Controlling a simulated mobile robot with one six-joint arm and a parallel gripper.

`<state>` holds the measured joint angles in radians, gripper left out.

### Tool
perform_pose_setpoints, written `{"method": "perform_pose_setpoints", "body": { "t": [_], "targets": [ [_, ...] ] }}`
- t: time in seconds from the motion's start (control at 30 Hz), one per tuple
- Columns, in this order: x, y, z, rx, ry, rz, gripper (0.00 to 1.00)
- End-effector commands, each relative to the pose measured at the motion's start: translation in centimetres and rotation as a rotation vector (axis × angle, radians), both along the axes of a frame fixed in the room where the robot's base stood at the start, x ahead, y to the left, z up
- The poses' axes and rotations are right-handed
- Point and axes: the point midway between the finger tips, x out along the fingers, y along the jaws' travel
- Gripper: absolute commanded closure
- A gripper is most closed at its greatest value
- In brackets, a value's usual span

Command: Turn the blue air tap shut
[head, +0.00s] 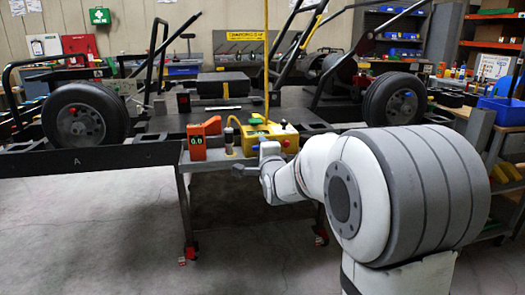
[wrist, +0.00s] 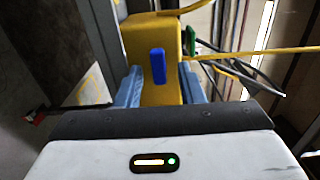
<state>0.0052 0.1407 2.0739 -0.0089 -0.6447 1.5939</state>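The blue air tap (wrist: 158,66) is a small upright blue lever on the front of a yellow body (wrist: 168,32) in the wrist view. My gripper (wrist: 161,88) shows at the bottom of that view, its two light-blue fingers apart, one on each side of the tap. It is open, with nothing clamped. I cannot tell how far the tap lies beyond the fingertips. In the head view my gripper (head: 256,170) is low in front of the yellow box (head: 258,137) on the kart stand.
A green lever (wrist: 190,40) stands close right of the blue tap. A yellow hose (wrist: 250,53) and dark cables (wrist: 240,75) run off to the right. An orange gauge (head: 198,141) stands left of the yellow box. The kart wheel (head: 85,114) and frame fill the stand. The floor in front is clear.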

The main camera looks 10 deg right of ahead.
Motion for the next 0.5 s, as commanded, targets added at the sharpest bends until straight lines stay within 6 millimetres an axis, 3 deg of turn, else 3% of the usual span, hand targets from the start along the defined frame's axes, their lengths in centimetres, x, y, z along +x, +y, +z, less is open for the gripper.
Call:
{"method": "perform_pose_setpoints", "body": {
  "t": [0.27,0.5],
  "targets": [
    [-0.4,0.0,0.0,-0.001,0.001,0.000,0.65],
    [-4.2,0.0,0.1,-0.001,0.001,0.000,0.65]
  ]
}}
